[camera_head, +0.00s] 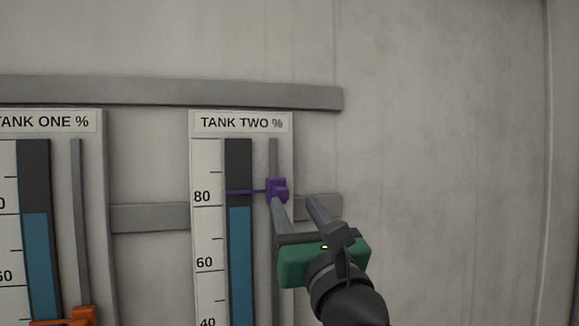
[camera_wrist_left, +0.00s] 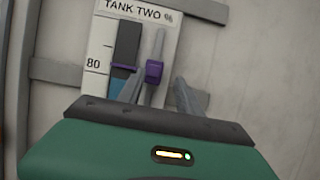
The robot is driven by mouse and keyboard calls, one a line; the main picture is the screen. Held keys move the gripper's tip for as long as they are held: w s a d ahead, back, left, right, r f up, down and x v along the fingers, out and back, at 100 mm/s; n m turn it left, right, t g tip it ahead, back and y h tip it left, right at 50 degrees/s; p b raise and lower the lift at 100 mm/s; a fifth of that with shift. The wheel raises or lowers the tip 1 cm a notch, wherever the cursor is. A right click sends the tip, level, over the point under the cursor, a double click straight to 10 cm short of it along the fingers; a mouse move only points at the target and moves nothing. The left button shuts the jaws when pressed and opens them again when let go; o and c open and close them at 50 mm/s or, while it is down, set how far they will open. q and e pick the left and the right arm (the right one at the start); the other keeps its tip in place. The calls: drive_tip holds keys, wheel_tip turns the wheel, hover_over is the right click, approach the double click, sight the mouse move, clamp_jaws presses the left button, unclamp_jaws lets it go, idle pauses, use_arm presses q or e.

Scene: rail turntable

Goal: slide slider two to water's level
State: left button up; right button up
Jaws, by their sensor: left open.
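The tank two panel (camera_head: 241,122) is on the wall, with a scale and a blue water column (camera_head: 240,262) topping out a little below the 80 mark. Slider two is a purple knob (camera_head: 278,190) with a thin pointer, on a grey vertical track; its pointer sits just above 80, over the dark part of the column. It also shows in the left wrist view (camera_wrist_left: 153,72). My left gripper (camera_head: 296,208) is open, its fingers pointing up the wall. One fingertip is at or just below the purple knob; the other is to its right. Contact cannot be told. My right gripper is not in view.
The tank one panel (camera_head: 52,122) is at the left, with an orange slider (camera_head: 78,316) low on its track. Grey horizontal rails (camera_head: 150,92) run along the wall behind the panels. The wall right of tank two is bare.

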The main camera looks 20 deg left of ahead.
sight(284, 199)
use_arm(q)
drive_tip(key=x, duration=0.1)
drive_tip(key=p+x, duration=0.1)
drive_tip(key=x, duration=0.1)
drive_tip(key=p+x, duration=0.1)
drive_tip(key=x, duration=0.1)
drive_tip(key=shift+s+a+r, duration=0.15)
drive_tip(key=shift+a, duration=0.35)
drive_tip(key=shift+w+a, duration=0.25)
drive_tip(key=shift+a, duration=0.3)
drive_tip(key=shift+d, duration=0.45)
drive_tip(key=c, duration=0.5)
drive_tip(key=shift+c, duration=1.1)
clamp_jaws()
drive_tip(key=shift+a, duration=0.15)
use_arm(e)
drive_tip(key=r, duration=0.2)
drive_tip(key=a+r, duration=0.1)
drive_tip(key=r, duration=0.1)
